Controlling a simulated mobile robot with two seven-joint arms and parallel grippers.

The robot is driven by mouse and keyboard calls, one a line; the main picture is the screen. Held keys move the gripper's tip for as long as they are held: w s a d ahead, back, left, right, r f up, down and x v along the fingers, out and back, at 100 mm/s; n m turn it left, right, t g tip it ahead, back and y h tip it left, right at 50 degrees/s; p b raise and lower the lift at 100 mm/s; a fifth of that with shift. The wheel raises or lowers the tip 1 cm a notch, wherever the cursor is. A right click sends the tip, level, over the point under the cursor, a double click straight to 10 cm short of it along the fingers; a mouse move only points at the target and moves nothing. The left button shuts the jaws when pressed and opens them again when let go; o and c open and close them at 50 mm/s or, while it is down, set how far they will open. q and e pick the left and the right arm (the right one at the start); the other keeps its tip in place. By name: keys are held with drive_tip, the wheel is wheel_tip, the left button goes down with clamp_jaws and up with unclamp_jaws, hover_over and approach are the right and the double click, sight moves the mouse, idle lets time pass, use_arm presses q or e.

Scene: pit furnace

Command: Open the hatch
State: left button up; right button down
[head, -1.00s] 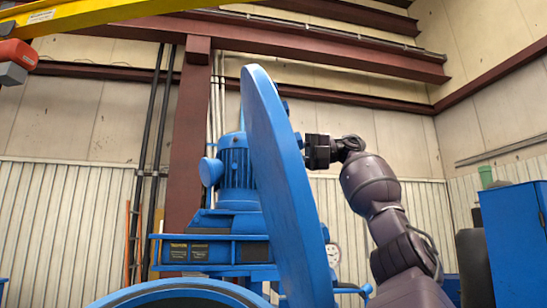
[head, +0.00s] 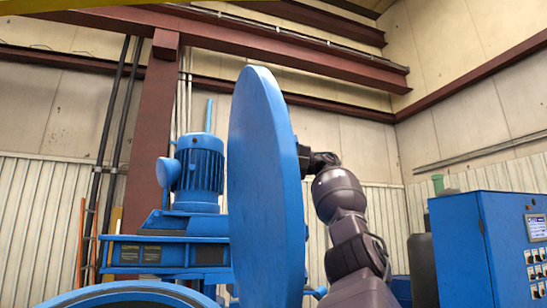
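The hatch (head: 262,190) is a large round blue lid. It stands up nearly upright in the middle of the head view, above the right side of the round blue furnace rim (head: 130,291), so the opening is uncovered in the part that shows. My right arm comes up from the lower right. My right gripper (head: 306,160) is at the hatch's right edge, by its far side. Its fingertips are hidden behind the hatch, so I cannot tell whether they grip or touch it. My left gripper is not in view.
A blue motor (head: 200,165) on a blue frame stands behind and left of the hatch. A blue control cabinet (head: 492,240) with buttons and a screen stands at the right. A brown steel column (head: 148,140) rises at the back left.

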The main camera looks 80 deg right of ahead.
drive_tip(key=c, duration=1.1)
unclamp_jaws()
drive_tip(key=shift+w, duration=0.15)
drive_tip(key=shift+o, duration=0.2)
drive_tip(key=shift+s, duration=0.2)
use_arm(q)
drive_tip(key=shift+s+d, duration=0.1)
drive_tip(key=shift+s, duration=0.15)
